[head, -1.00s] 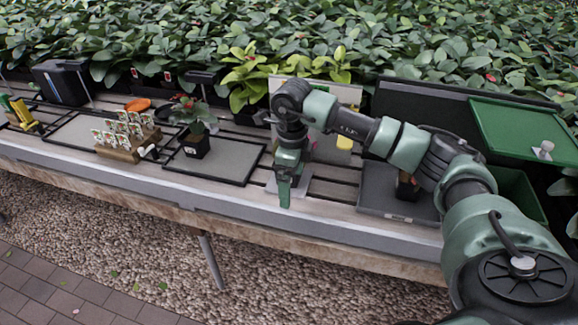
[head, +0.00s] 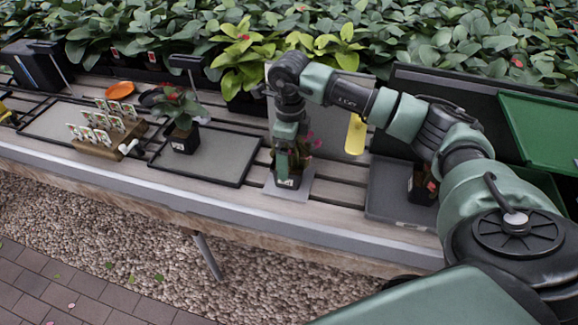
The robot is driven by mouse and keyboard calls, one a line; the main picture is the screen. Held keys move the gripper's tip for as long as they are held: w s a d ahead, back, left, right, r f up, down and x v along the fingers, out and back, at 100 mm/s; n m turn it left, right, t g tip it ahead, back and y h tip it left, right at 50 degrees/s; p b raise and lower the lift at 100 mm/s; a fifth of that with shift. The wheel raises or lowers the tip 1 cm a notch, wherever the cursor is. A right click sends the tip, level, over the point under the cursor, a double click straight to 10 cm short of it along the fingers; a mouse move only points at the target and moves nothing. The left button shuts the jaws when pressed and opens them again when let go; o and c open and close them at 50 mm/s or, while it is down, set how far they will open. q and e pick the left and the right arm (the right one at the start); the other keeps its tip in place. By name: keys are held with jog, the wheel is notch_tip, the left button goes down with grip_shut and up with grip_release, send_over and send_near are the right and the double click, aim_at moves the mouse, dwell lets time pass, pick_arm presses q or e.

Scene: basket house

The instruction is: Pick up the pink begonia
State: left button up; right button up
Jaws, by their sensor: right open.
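The pink begonia (head: 309,143) stands in a small dark pot (head: 288,182) with a white label, on a light grey square plate (head: 303,186) on the slatted bench. Some pink flowers show to the right of my gripper; much of the plant is hidden behind it. My right gripper (head: 283,168) points down at the begonia with its jaws open. One finger shows in front of the pot and overlaps it in the picture; I cannot tell whether they touch. My left gripper is not in view.
A red-flowered potted plant (head: 183,117) stands on a black-framed grey mat (head: 221,155) to the left. A wooden rack of labels (head: 105,143) lies further left. A grey tray (head: 392,192) with a dark pot (head: 421,186) is at right.

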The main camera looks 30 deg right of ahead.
jog(key=f, duration=0.3)
jog(key=f+p, duration=0.1)
jog(key=shift+s+a+f, duration=0.25)
jog(key=shift+s+f, duration=0.05)
jog(key=shift+f, duration=0.7)
jog(key=shift+w, duration=0.1)
jog(key=c, duration=1.7)
jog(key=shift+r, duration=0.1)
notch_tip(320, 180, up, 20)
jog(key=shift+f+b, duration=0.1)
jog(key=shift+b, duration=0.5)
